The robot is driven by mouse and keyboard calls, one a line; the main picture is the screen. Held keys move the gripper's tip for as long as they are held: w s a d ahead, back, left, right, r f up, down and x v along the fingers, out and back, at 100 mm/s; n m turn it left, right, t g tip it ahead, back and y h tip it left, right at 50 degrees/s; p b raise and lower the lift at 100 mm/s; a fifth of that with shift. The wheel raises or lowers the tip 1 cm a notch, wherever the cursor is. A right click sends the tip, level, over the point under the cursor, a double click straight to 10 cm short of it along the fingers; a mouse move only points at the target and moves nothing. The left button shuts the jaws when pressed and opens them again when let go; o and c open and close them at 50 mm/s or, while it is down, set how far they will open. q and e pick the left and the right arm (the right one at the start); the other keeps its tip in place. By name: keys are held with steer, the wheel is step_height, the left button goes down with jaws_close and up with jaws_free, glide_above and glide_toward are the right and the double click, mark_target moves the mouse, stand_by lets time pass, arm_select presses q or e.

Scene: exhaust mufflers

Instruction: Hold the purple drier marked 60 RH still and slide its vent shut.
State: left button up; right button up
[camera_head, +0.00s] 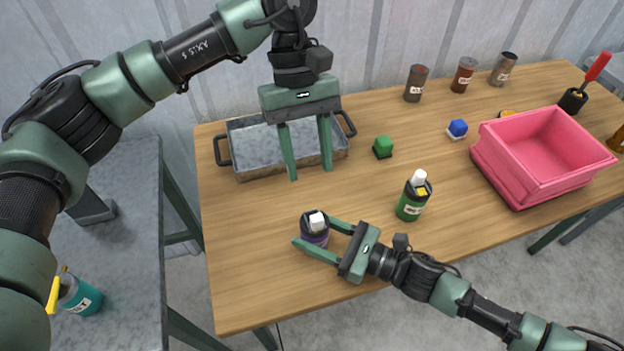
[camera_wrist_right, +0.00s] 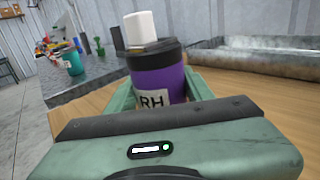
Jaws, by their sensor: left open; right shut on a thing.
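The purple drier (camera_head: 315,238) stands upright near the front of the wooden table. It has a dark top with a white block-like slider on it. In the right wrist view the drier (camera_wrist_right: 160,84) shows a label reading RH; the rest of the label is hidden. My right gripper (camera_head: 316,238) is shut on the drier's body, one finger on each side. My left gripper (camera_head: 308,177) is open and empty, pointing down in front of the metal tray, above and behind the drier. Whether the vent is open cannot be told.
A metal tray (camera_head: 243,172) stands at the back left. A green bottle (camera_head: 411,206) with a white top stands right of the drier. Several brown and grey jars (camera_head: 416,84) stand at the back.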

arm_select(q)
steer(key=shift+w+r, duration=0.15)
steer(key=shift+r, duration=0.25)
arm_select(e)
steer(key=o, duration=1.6)
steer(key=shift+c, duration=0.2)
steer(key=shift+d, duration=0.1)
